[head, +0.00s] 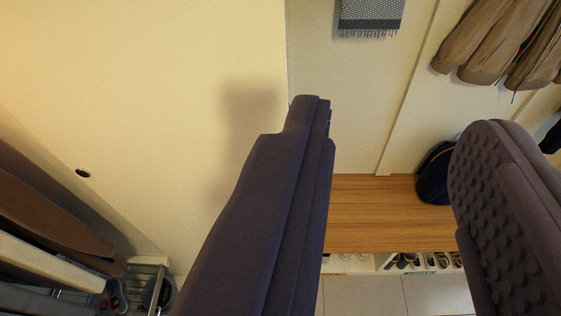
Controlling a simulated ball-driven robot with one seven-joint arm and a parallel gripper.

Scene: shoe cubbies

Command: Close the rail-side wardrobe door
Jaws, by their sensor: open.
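A large plain cream panel (150,70) fills the left of the head view, with a straight vertical edge near the middle top. It may be the wardrobe door, but I cannot tell for sure whether it is the door or a side wall. A small dark round spot (82,173) is low on its left. My gripper (398,120) is open and empty, its two dark fingers wide apart. The left finger is in front of the panel's right edge and hides part of it. A soft shadow falls on the panel beside that finger; contact is not visible.
Hanging clothes (50,210) and a wire basket (148,275) are at the lower left. A wooden bench top (375,215) with shoe cubbies below lies beyond the fingers. A dark bag (433,175) sits on it. Brown coats (495,40) and a patterned cloth (370,14) hang above.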

